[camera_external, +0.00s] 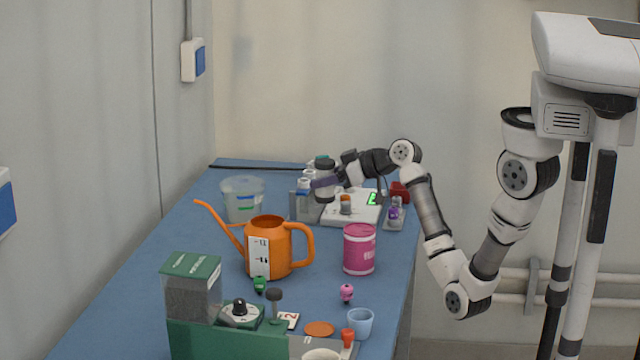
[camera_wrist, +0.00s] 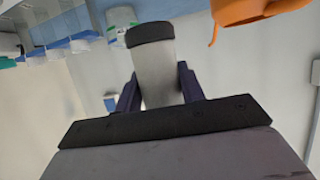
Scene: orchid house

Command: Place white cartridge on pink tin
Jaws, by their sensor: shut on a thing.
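My gripper (camera_external: 326,182) is shut on the white cartridge (camera_wrist: 158,78), a pale cylinder with a dark band at one end. In the wrist view it sits between the purple fingers (camera_wrist: 158,92). In the external view the fingers cover part of the cartridge (camera_external: 325,170), which is near the back of the table, by the rack and scale. The pink tin (camera_external: 359,250) stands upright on the blue table, in front of the scale and right of the orange watering can. It is below and right of my gripper in that view; the wrist view does not show it.
The orange watering can (camera_external: 268,243) also shows in the wrist view (camera_wrist: 240,10). A white scale (camera_external: 352,213) bears a small brown-topped item. A clear tub (camera_external: 242,200) stands back left. A pink figure (camera_external: 347,292) and light-blue cup (camera_external: 360,322) stand in front of the tin.

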